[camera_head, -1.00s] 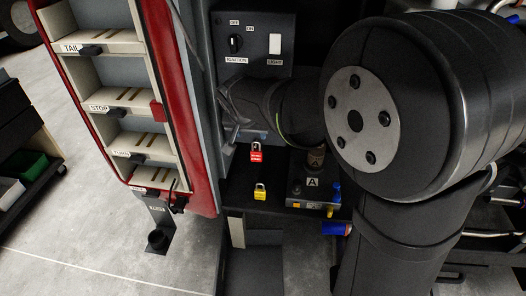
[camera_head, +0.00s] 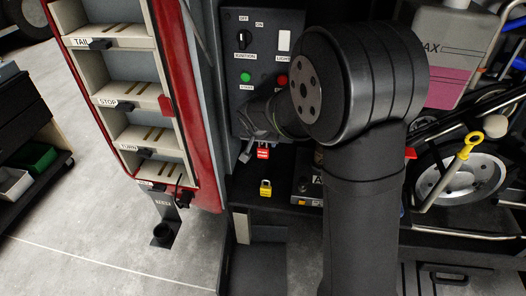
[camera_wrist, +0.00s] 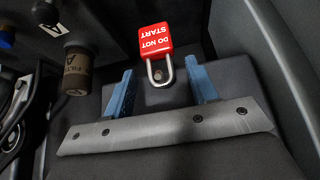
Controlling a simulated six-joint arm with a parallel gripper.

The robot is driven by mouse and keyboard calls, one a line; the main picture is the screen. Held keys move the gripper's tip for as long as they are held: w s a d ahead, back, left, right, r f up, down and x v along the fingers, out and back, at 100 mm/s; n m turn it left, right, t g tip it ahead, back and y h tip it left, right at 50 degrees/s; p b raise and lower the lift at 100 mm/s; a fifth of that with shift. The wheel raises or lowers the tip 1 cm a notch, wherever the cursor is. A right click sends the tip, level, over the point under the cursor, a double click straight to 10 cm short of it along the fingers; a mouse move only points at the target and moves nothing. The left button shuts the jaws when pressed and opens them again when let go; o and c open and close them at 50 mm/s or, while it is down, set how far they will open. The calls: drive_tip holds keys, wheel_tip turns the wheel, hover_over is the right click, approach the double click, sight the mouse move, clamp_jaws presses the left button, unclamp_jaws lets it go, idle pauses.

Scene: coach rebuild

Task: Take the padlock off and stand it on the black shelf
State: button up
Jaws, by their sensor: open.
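A red padlock (camera_head: 263,152) labelled "DO NOT START" is below the control panel. In the wrist view the red padlock (camera_wrist: 152,40) has its metal shackle pointing toward my gripper, with a small round stud inside the loop; I cannot tell how it is fastened. My gripper (camera_wrist: 160,76) is open and empty, its blue fingers apart either side of the shackle and not visibly touching it. A yellow padlock (camera_head: 265,187) stands upright on the black shelf (camera_head: 240,190).
The control panel (camera_head: 262,75) carries an ignition switch, a light switch and green and red buttons. A box marked "A" (camera_head: 316,181) is right of the yellow padlock, partly behind my arm. A cylindrical filter (camera_wrist: 76,72) is left of my fingers in the wrist view.

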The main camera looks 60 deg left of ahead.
clamp_jaws()
drive_tip(key=shift+r, duration=0.15)
